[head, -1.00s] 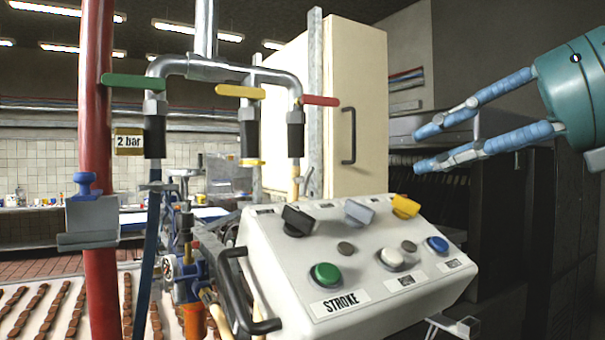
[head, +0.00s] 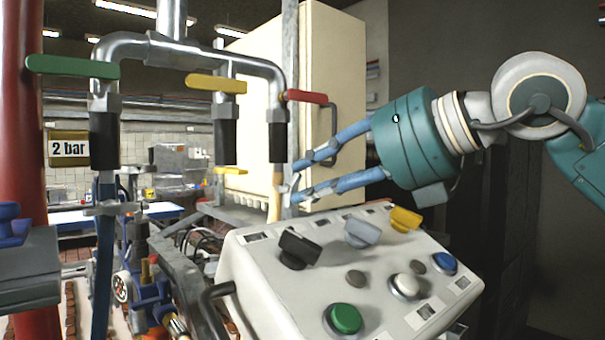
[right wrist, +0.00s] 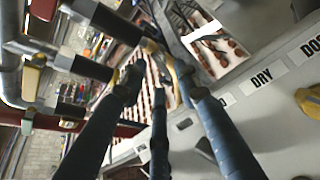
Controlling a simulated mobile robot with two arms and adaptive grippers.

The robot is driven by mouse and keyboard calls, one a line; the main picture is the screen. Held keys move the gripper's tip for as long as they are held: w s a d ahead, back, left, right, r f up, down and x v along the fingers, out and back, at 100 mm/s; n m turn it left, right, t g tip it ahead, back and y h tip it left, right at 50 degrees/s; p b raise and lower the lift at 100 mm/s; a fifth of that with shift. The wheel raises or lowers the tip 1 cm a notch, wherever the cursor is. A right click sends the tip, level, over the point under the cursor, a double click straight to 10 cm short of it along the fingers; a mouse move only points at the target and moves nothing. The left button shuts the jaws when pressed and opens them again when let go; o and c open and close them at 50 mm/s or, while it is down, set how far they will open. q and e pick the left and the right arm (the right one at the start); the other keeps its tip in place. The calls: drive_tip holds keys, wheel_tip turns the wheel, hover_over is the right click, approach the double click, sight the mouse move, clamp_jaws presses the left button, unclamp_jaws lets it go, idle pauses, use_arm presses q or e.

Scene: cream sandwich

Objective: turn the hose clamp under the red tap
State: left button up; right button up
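The red tap (head: 307,96) is the rightmost on the steel pipe in the head view. Below it are a black sleeve (head: 278,140) and a cream hose (head: 274,203). Its hose clamp is not clearly made out; my fingertips partly cover that spot. My right gripper (head: 297,181) comes in from the right, its blue fingers apart, tips beside the hose just below the sleeve. In the right wrist view the gripper (right wrist: 158,85) is open, with the sleeve (right wrist: 105,20) and cream hose (right wrist: 150,45) just beyond the fingertips. Contact cannot be told. My left gripper is not in view.
A white control box (head: 330,260) with knobs and buttons stands just below my right gripper. A cream cabinet (head: 350,50) is behind it. The yellow tap (head: 216,83) and green tap (head: 72,66) are left of the red one. A red column (head: 25,130) stands far left.

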sight(291, 190)
drive_tip(key=x, duration=0.2)
drive_tip(key=shift+w+a+f+p, duration=0.1)
drive_tip(key=shift+w+a+p, duration=0.15)
drive_tip(key=shift+a+p, duration=0.05)
clamp_jaws()
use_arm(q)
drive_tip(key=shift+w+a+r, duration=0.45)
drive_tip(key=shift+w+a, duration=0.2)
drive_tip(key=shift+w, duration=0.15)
